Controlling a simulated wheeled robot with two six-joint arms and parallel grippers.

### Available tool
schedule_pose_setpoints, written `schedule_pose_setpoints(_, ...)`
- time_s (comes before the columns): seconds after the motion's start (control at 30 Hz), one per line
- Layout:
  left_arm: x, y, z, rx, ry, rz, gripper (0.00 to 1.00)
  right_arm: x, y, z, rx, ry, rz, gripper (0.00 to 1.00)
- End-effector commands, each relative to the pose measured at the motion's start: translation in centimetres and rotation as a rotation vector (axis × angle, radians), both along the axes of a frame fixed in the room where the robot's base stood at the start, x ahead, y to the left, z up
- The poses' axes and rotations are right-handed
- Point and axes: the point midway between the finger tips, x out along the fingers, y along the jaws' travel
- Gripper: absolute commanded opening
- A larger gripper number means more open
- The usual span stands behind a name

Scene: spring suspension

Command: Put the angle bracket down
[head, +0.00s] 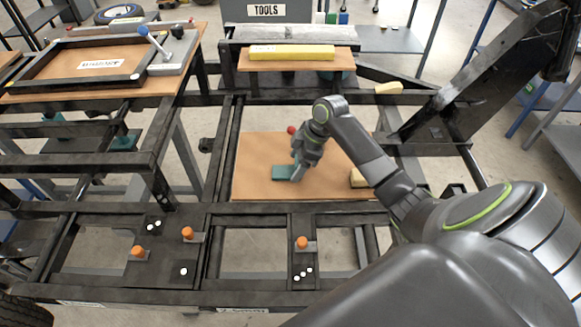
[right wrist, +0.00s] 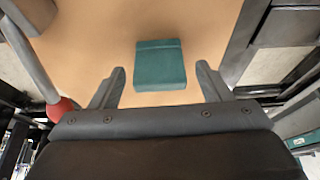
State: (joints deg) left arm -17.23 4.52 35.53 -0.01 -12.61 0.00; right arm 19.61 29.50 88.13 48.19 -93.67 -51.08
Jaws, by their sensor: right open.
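The angle bracket, a teal piece, lies on a wooden board (head: 252,185) in the middle of the head view, where the bracket (head: 283,173) is partly beside my fingers. My right gripper (head: 297,175) is low over the board at the bracket's right side. My left gripper is not in view.
A red ball (right wrist: 61,108) on a grey rod stands close left of my right gripper. A pale yellow block (head: 358,180) lies at the board's right edge. Dark frame rails surround the board. Orange knobs (head: 302,243) stand on the front rail. The board's left part is clear.

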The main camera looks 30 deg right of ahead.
Motion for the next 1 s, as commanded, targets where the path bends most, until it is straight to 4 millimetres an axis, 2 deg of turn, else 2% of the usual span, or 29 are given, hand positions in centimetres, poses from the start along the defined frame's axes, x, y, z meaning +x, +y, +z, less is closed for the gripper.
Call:
schedule_pose_setpoints(0.13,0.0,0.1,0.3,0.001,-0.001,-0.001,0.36,0.2,0.6,-1.4,0.001,0.002,0.001,0.71)
schedule_pose_setpoints(0.4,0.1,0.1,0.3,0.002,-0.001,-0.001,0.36,0.3,0.6,-1.7,0.0,-0.001,0.0,0.7)
schedule_pose_setpoints(0.8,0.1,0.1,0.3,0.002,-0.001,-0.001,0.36,0.3,0.6,-1.6,0.0,-0.001,0.0,0.17)
schedule_pose_setpoints(0.87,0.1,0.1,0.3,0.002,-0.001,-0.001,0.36,0.3,0.6,-1.6,0.0,-0.002,0.001,0.12)
schedule_pose_setpoints(1.0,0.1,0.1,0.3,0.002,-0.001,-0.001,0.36,0.4,0.6,-1.6,0.0,-0.002,0.0,0.12)
